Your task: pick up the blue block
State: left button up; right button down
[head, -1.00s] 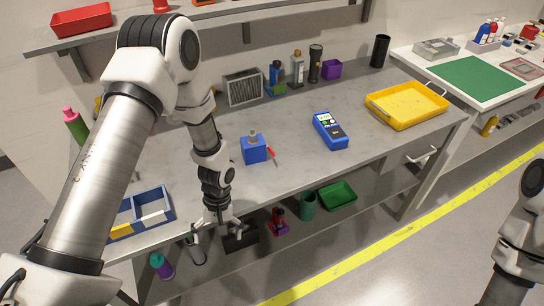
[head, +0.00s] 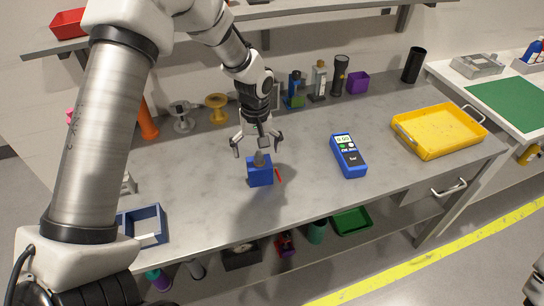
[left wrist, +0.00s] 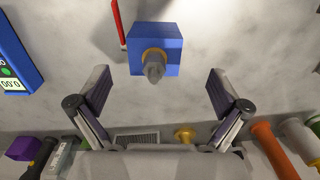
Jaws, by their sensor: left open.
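The blue block (head: 260,175) stands on the grey workbench, with a grey pointed knob on top. In the left wrist view the block (left wrist: 166,59) is near the top centre, and the knob sits in a brass-coloured collar. My left gripper (head: 257,146) is open and empty, above the block, fingers pointing down. In the left wrist view its fingers (left wrist: 160,80) are spread wide, with the block lying between and beyond their tips. I see no contact; the exact height gap is unclear.
A blue meter (head: 349,157) and a yellow tray (head: 440,131) lie further right. A blue divided bin (head: 143,226) is at the left front. Spools and bottles line the back. Bench around the block is mostly clear.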

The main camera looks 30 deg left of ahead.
aim_at(257, 157)
pick_arm(q)
jog(key=w, duration=0.2)
jog(key=shift+w+a+f, duration=0.2)
jog(key=shift+w+f, duration=0.1)
jog(key=shift+f, duration=0.05)
jog(key=shift+s+d+f+p, duration=0.1)
jog(key=shift+s+f+p, duration=1)
jog(key=shift+s+f, duration=0.1)
jog(key=f, duration=0.1)
jog(key=w+f, duration=0.1)
jog(key=f, duration=0.1)
jog(key=shift+f, duration=0.1)
jog(key=shift+w+f, duration=0.2)
jog(key=shift+f, duration=0.1)
jog(key=shift+s+r, duration=0.25)
jog(key=shift+s, duration=0.1)
jog(key=c, duration=1.6)
pick_arm(e)
jog(key=shift+w+r, duration=0.15)
jog(key=shift+r, duration=0.5)
jog(key=shift+w+r, duration=0.15)
jog(key=shift+r, duration=0.45)
